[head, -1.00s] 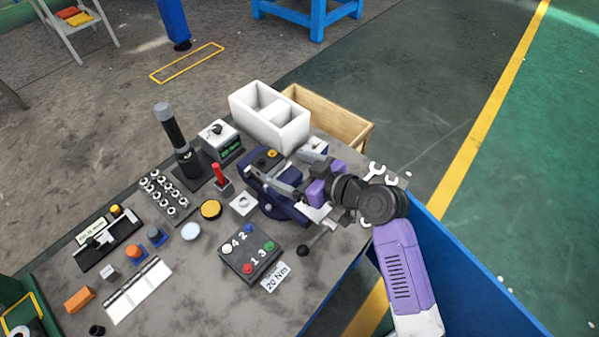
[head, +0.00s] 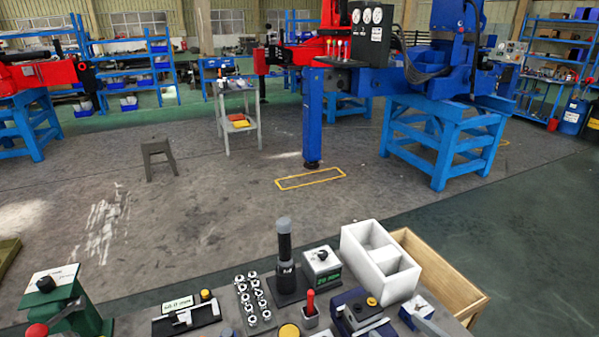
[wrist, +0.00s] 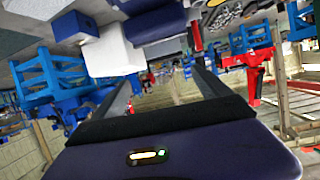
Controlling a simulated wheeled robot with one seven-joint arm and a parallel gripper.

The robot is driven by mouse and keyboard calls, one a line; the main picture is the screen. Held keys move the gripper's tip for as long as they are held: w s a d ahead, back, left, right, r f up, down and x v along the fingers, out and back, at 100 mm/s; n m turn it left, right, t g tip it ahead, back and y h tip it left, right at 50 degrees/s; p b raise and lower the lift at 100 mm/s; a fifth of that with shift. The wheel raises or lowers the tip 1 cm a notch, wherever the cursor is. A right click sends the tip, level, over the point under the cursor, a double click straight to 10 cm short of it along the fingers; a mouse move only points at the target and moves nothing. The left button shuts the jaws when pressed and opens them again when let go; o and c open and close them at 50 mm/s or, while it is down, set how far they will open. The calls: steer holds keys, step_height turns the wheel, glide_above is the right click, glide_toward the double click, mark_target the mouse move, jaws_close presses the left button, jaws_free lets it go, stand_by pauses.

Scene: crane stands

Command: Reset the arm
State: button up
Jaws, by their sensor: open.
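My gripper (wrist: 163,80) shows in the wrist view. Its two dark fingers stand wide apart beyond the dark purple palm, with nothing between them. The wrist picture is strongly tilted. Past the fingers it looks out over the hall, with a white block-like shape (wrist: 113,52) at the upper left. In the head view now, my gripper is not clearly seen; the lower right part of the bench is cut off by the frame.
The bench carries a white two-part bin (head: 353,243), a black cylinder on a base (head: 284,262), a gauge box (head: 321,266) and a red-handled tool (head: 310,306). A wooden crate (head: 462,280) adjoins its right end. Blue stands (head: 440,145) stand across the open floor.

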steer(key=s+d+r+m+t+h, duration=0.3)
steer(key=s+d+r+m+h, duration=0.15)
steer(key=s+m+h, duration=0.2)
steer(key=s+a+n+y, duration=0.1)
steer(key=s+a, duration=0.3)
steer(key=s, duration=0.9)
steer(key=s+a+n+g+y, duration=0.1)
steer(key=s+a+n, duration=0.2)
steer(key=s, duration=1.1)
steer(key=shift+a+r+y, duration=0.3)
steer(key=shift+a+y, duration=0.05)
steer(key=shift+a, duration=0.55)
